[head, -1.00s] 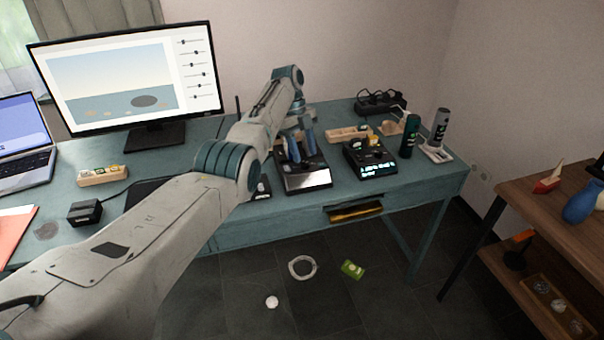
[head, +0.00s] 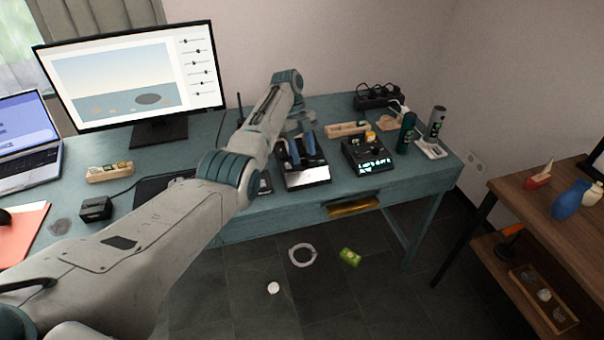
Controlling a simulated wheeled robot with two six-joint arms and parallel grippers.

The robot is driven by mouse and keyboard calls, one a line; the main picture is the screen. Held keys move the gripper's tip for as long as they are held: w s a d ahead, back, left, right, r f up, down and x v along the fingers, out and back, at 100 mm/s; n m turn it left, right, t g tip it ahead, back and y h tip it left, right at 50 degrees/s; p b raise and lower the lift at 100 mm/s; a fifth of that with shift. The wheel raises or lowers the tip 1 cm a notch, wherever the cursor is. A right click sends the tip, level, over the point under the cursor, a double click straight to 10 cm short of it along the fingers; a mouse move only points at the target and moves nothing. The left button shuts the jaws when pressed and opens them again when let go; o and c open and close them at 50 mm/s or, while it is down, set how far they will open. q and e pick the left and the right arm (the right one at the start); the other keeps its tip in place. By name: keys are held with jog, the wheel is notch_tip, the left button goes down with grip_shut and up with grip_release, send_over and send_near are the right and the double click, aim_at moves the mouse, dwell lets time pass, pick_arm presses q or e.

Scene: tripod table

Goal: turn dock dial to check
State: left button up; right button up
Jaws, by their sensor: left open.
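My left arm reaches in from the lower left over the teal desk. My left gripper (head: 302,160) is open and points down at a black device with a pale, shiny front panel (head: 307,176). The fingers cover much of this device's top. A second black device with a lit display (head: 374,168) stands just to its right, with small items on top. I cannot make out a dial or its setting on either device, and cannot tell whether the fingers touch anything. My right gripper is not in view.
A monitor (head: 130,75) and a laptop (head: 28,140) stand at the left. A wooden tray (head: 347,129), a dark green bottle (head: 405,133), a grey bottle (head: 436,122) and a power strip (head: 378,98) are at the right. A brown shelf (head: 520,205) stands further right.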

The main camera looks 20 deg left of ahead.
pick_arm(q)
jog(key=shift+s+d+r+p, duration=0.1)
jog(key=shift+s+d+p, duration=0.2)
jog(key=shift+s, duration=0.4)
jog(key=s+d+r+p, duration=0.1)
jog(key=s+d+p, duration=0.2)
jog(key=s+p, duration=0.8)
jog(key=shift+s+p, duration=0.25)
jog(key=shift+p, duration=0.3)
